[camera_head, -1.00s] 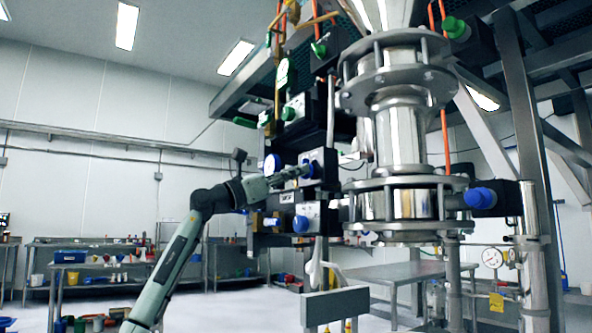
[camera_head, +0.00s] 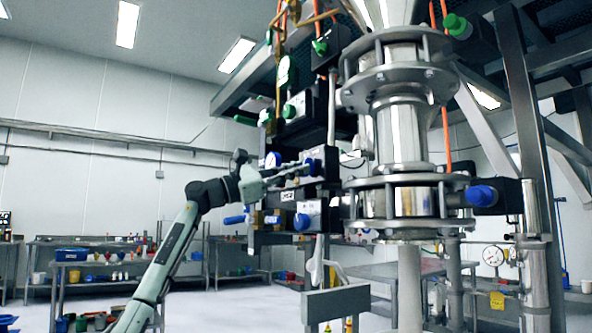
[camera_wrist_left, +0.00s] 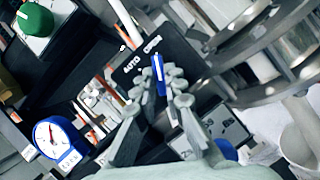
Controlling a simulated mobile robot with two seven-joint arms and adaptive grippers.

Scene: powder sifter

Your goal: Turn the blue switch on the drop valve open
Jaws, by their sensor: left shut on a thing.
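The blue switch (camera_wrist_left: 160,74) sits on a dark valve control box (camera_wrist_left: 196,68) with the white words AUTO and OPEN on it. In the wrist view it shows as a thin blue handle between my left fingertips. My left gripper (camera_head: 303,169) is shut on it; it also shows in the left wrist view (camera_wrist_left: 167,82). In the head view the fingers cover most of the switch. The box stands left of the steel drop valve pipe (camera_head: 397,203). A pale grey column (camera_head: 409,282) reaches down from below the pipe's bottom flange.
Another box with a blue knob (camera_head: 302,222) sits just below the gripper. A green knob (camera_wrist_left: 35,20) and a blue-rimmed gauge (camera_wrist_left: 56,139) are close in the wrist view. A steel frame post (camera_head: 540,150) stands at right; benches line the back wall.

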